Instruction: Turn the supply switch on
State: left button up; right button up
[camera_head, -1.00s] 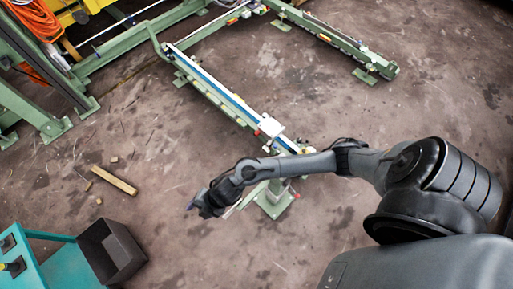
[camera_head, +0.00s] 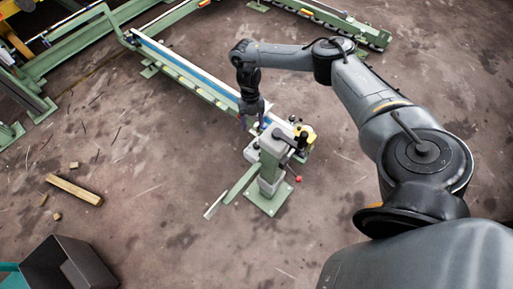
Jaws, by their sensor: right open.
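A small box-like control station (camera_head: 272,145) with a grey-white body stands on a green post at the end of the long rail. A small yellow part (camera_head: 308,132) with dark pieces beside it is at the station's right side. I cannot make out which part is the supply switch, or its position. My right gripper (camera_head: 253,124) points down, open and seemingly empty, at the station's upper left. Its fingertips appear over the rail's end, and I cannot tell whether they touch anything. My left gripper is not in view.
A green rail with a blue strip (camera_head: 190,71) runs from the upper left to the station. The post has a green foot plate (camera_head: 268,199). A wooden block (camera_head: 74,189) and a dark open bin (camera_head: 68,266) are at the left. The floor between is mostly clear.

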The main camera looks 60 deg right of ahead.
aim_at(257, 146)
jog(key=b+x, duration=0.1)
jog(key=x, duration=0.2)
jog(key=d+b+x, duration=0.1)
jog(key=b+x, duration=0.1)
jog(key=x, duration=0.1)
jog(key=b+x, duration=0.2)
jog(key=x, duration=0.1)
jog(key=shift+s+d+f, duration=0.15)
jog(key=shift+s, duration=0.2)
pick_arm(q)
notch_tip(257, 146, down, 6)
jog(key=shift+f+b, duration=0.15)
jog(key=shift+b, duration=0.15)
pick_arm(e)
jog(key=shift+s+a+f, duration=0.15)
jog(key=shift+a+f, duration=0.1)
jog(key=shift+f, duration=0.3)
jog(key=c, duration=1)
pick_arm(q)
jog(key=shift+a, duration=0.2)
pick_arm(e)
jog(key=shift+c, duration=0.2)
